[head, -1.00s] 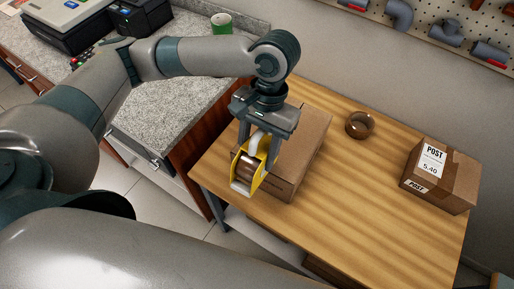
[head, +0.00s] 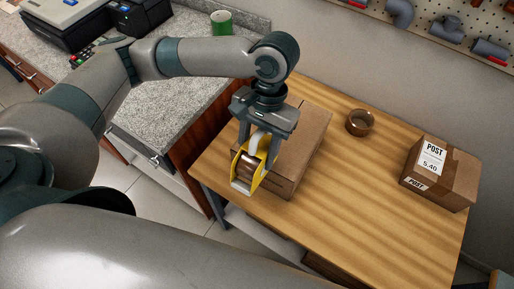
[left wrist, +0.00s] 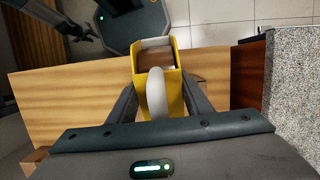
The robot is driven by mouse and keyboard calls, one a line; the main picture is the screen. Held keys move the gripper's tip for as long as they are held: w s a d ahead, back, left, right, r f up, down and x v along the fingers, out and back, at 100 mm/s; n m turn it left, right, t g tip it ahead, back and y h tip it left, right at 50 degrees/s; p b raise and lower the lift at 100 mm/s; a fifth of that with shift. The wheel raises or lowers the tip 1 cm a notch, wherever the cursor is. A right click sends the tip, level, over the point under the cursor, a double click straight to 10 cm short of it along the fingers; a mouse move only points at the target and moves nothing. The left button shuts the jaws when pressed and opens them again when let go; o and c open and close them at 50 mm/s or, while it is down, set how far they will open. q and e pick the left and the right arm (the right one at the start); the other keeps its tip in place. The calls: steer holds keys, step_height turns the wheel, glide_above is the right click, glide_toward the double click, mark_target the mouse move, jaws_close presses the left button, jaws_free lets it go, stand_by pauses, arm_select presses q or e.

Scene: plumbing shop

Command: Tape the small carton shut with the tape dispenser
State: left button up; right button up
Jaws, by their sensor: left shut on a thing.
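My left gripper (head: 262,130) is shut on the yellow tape dispenser (head: 244,181), which has a white handle and a brown tape roll. The dispenser also shows between the fingers in the left wrist view (left wrist: 178,95). The gripper holds it at the near end of the small brown carton (head: 306,142), which lies on the wooden table. The arm and dispenser hide part of the carton's top. I cannot tell whether the dispenser touches the carton.
A roll of brown tape (head: 359,122) lies on the wooden table (head: 375,200). A taped carton with a POST label (head: 440,174) stands at the table's right. A stone counter (head: 180,105) with a green cup (head: 221,21) is at the left. The table's middle is clear.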

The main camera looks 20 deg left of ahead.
mark_target(268, 136)
arm_select(q)
steer(key=shift+f, duration=0.25)
steer(key=shift+w, duration=0.1)
steer(key=shift+w+d+r+p, duration=0.1)
steer(key=shift+w+d+p, duration=0.05)
steer(key=shift+w+p, duration=0.5)
steer(key=shift+w+d+p, duration=0.15)
steer(key=shift+w+p, duration=0.25)
steer(key=shift+w, duration=0.55)
steer(key=shift+w+d+p, duration=0.15)
steer(key=shift+w+p, duration=0.55)
steer(key=shift+w, duration=0.15)
steer(key=shift+w+d+p, duration=0.1)
steer(key=shift+w+p, duration=0.2)
steer(key=shift+w, duration=0.5)
